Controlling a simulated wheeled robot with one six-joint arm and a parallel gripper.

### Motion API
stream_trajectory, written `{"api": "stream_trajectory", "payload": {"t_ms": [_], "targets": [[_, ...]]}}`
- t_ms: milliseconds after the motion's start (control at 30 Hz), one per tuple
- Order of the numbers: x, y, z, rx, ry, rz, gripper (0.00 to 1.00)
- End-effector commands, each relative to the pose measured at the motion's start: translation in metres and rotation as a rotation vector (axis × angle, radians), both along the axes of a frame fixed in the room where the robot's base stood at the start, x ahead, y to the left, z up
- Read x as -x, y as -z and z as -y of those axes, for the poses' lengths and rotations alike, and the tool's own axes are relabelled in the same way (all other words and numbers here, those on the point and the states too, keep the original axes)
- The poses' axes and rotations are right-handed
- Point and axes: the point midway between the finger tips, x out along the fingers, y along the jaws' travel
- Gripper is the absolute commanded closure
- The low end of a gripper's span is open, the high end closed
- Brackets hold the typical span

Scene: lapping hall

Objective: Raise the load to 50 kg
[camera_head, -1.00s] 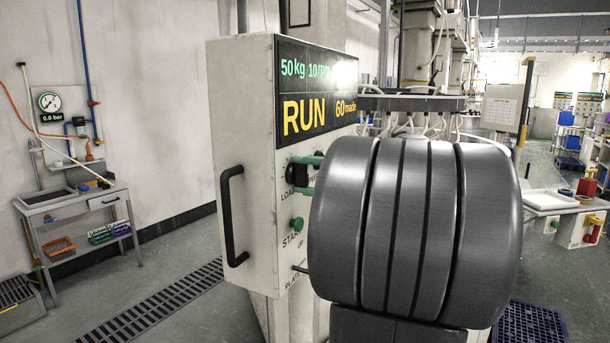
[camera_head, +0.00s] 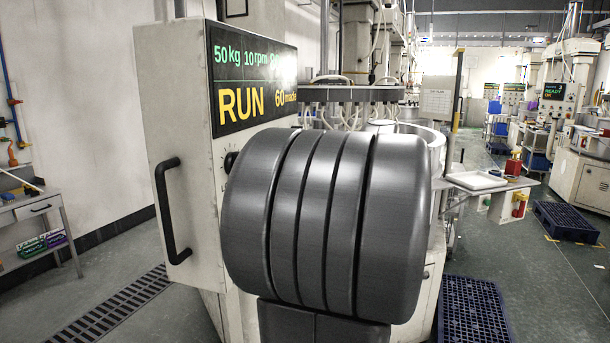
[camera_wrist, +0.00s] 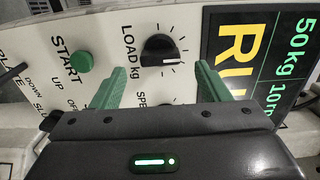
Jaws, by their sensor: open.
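The LOAD kg knob (camera_wrist: 160,50) is round and black with a pale pointer mark, on the pale control panel in the wrist view. My gripper (camera_wrist: 160,82) is open, its green fingers on either side of the knob's near edge and apart from it. The display (camera_head: 252,80) reads 50 kg, 10 rpm, RUN and 60 made; it also shows at the right of the wrist view (camera_wrist: 260,60). In the head view my grey arm hides most of the panel face and my gripper; a dark knob edge (camera_head: 230,162) shows beside the arm.
The green START button (camera_wrist: 82,61) is left of the LOAD knob in the wrist view. The SPEED knob is mostly hidden by my gripper. A black handle (camera_head: 165,210) juts from the cabinet's side. Blue pallets (camera_head: 472,310) lie on the floor at right.

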Motion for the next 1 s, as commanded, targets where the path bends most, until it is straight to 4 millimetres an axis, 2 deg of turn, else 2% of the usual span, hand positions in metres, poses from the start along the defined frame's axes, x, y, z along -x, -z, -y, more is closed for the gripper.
{"api": "stream_trajectory", "payload": {"t_ms": [33, 200, 433, 633, 1000], "targets": [[0.001, 0.002, 0.011, 0.0, 0.006, 0.001, 0.31], [0.009, 0.002, 0.042, -0.001, 0.005, -0.001, 0.31], [0.017, 0.001, 0.071, 0.0, 0.003, -0.001, 0.31], [0.02, 0.001, 0.08, 0.0, 0.001, -0.001, 0.31], [0.02, 0.0, 0.078, 0.0, 0.0, -0.001, 0.31]]}}
